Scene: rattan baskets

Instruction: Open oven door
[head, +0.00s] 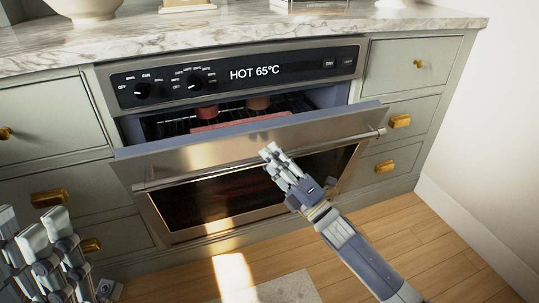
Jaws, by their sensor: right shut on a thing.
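The oven door (215,150) is partly open, its top edge tilted out from the oven front. A long metal handle bar (345,142) runs across the door. My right gripper (270,155) is shut on the handle near its middle; the fingers hide the part they hold. My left gripper (35,228) is at the lower left, away from the oven, with its fingers apart and nothing seen between them. The oven's control panel (240,75) reads "HOT 65°C" and has two black knobs.
Inside the oven, a red item (235,122) and two round objects sit on a rack, partly hidden by the door. Green drawers with brass pulls flank the oven. A marble counter (250,28) is above. Wooden floor (400,240) lies open at the right; a light mat (280,290) is in front.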

